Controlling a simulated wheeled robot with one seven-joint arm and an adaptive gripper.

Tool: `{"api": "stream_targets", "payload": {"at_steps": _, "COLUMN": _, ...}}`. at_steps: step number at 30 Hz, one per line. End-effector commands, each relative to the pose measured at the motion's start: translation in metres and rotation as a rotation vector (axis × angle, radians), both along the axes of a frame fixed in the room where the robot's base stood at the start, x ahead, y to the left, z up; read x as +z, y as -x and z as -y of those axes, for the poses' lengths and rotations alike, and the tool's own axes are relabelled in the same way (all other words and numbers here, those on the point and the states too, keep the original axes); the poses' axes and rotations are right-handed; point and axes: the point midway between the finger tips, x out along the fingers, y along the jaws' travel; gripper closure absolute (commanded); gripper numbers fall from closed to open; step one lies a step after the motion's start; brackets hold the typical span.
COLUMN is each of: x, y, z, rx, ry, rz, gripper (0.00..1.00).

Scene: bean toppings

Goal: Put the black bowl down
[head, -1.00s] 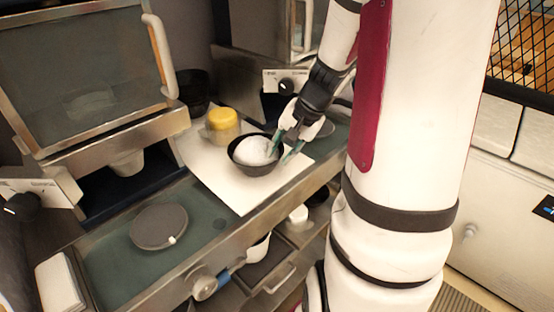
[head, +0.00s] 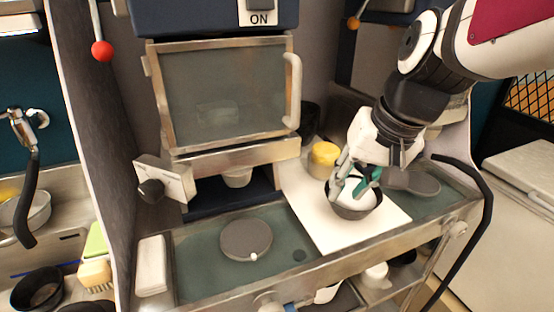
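The black bowl (head: 356,209) with white contents is at the near right part of a white sheet on the counter. My gripper (head: 356,187) is over the bowl, its teal-tipped fingers at the rim, one reaching over the white contents.
A yellow-topped jar (head: 323,158) stands just behind the bowl. A round grey disc (head: 246,240) lies on the counter to the left. The white sheet (head: 318,222) has bare room left of the bowl. A glass-fronted machine (head: 225,95) stands behind.

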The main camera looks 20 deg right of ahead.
Motion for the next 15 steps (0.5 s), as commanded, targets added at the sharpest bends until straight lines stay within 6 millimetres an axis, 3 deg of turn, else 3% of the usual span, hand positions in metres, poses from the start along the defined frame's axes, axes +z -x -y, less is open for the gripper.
{"api": "stream_targets", "payload": {"at_steps": 1, "x": 0.007, "y": 0.012, "z": -0.019, "rx": 0.088, "ry": 0.048, "rz": 0.025, "gripper": 0.74}}
{"api": "stream_targets", "payload": {"at_steps": 6, "x": 0.018, "y": 0.044, "z": -0.05, "rx": 0.287, "ry": 0.181, "rz": 0.089, "gripper": 0.74}}
{"api": "stream_targets", "payload": {"at_steps": 15, "x": 0.021, "y": 0.065, "z": -0.063, "rx": 0.404, "ry": 0.268, "rz": 0.137, "gripper": 0.74}}
